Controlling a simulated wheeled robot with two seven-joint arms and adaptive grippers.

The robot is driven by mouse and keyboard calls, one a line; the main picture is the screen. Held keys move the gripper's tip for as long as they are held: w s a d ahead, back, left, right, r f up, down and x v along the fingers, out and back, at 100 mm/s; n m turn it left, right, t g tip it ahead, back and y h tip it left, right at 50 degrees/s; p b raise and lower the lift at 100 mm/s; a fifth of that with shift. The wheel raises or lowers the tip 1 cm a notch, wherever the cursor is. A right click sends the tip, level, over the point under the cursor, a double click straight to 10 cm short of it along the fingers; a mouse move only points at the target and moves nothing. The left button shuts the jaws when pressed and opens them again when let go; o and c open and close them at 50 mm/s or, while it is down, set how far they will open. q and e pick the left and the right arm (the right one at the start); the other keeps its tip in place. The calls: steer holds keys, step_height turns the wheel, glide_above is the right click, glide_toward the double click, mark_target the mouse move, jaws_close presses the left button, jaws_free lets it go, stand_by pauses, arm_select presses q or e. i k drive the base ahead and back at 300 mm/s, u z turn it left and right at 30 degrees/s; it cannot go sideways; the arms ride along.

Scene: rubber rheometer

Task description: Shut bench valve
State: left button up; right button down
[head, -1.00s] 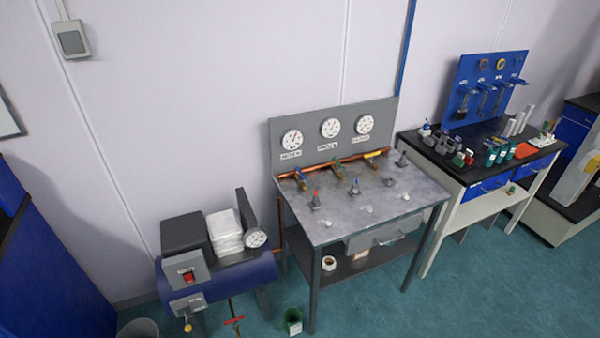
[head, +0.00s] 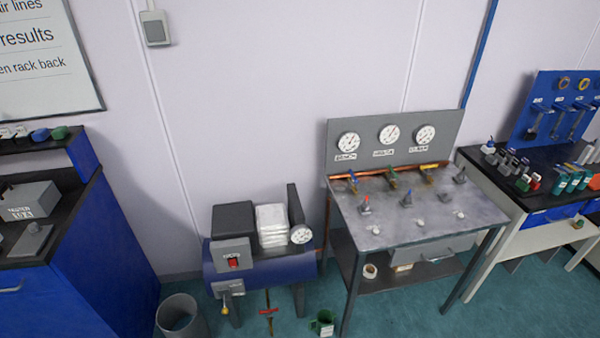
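The grey metal bench (head: 385,228) stands against the wall, with a back panel carrying three round gauges. A copper pipe (head: 378,172) runs along the foot of the panel. The handles are too small to tell whether each valve is open or shut. Neither of my grippers is in view.
A blue compressor (head: 262,268) stands left of the bench, with a red-handled floor valve (head: 268,312) and a green mug (head: 322,322) near it. A bin (head: 180,314) and blue cabinet (head: 95,255) are further left. A black-topped table (head: 520,180) is at right.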

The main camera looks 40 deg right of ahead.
mark_target(354, 179)
steer(key=u, duration=2.15)
steer(key=k, duration=2.75)
steer(key=z, duration=1.65)
